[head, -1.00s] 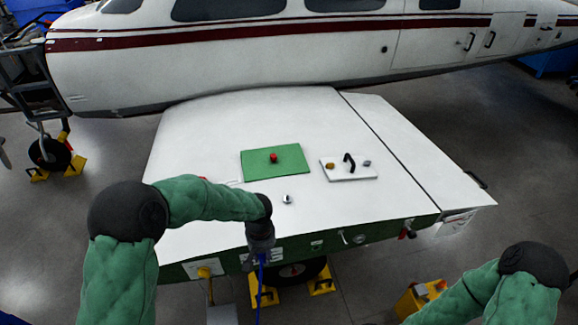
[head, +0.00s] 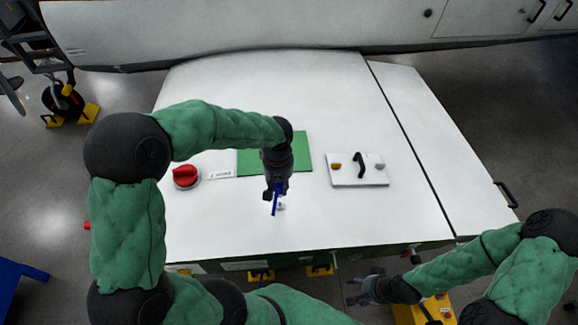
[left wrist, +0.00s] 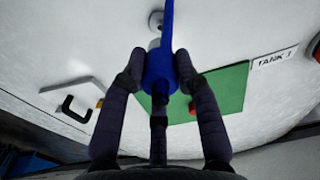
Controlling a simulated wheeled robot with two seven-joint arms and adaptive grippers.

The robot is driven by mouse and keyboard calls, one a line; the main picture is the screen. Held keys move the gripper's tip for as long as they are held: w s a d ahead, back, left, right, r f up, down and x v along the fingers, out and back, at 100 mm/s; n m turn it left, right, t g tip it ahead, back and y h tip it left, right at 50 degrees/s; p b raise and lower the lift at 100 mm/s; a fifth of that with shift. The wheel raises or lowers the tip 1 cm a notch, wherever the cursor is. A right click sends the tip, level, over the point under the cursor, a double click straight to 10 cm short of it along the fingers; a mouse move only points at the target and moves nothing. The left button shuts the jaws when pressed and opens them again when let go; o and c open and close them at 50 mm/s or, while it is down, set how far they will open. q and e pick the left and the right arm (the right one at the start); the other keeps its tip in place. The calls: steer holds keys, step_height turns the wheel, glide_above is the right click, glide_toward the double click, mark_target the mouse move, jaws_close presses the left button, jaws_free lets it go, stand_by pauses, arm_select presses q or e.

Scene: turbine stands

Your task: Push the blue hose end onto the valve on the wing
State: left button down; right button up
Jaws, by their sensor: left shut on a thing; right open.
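The blue hose end (head: 274,207) is held in my left gripper (head: 275,190) over the white wing (head: 400,215). In the left wrist view the blue hose end (left wrist: 159,72) sits between the fingers, with a thinner blue length running up the picture. The small silver valve (head: 281,206) stands on the wing just right of the hose end in the head view. In the left wrist view the valve (left wrist: 155,20) is partly behind the blue hose. I cannot tell whether they touch. My right gripper (head: 354,290) is open and empty, in front of the wing's front edge.
The fuselage (head: 300,25) borders the wing behind.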

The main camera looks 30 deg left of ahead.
mark_target(279, 195)
arm_select(q)
steer(key=shift+s+f, duration=0.2)
steer(key=shift+f+b, duration=0.25)
steer(key=shift+b, duration=0.1)
step_height(279, 195, down, 2)
steer(key=shift+w+f+b, duration=0.1)
steer(key=shift+f+b, duration=0.05)
steer(key=shift+b, duration=0.5)
steer(key=shift+f+b, duration=0.65)
steer(key=shift+f, duration=0.1)
steer(key=shift+f+n+b, duration=0.15)
steer(key=shift+n+b, duration=0.15)
steer(key=shift+b, duration=0.05)
steer(key=shift+f+b, duration=0.4)
steer(key=shift+b, duration=0.15)
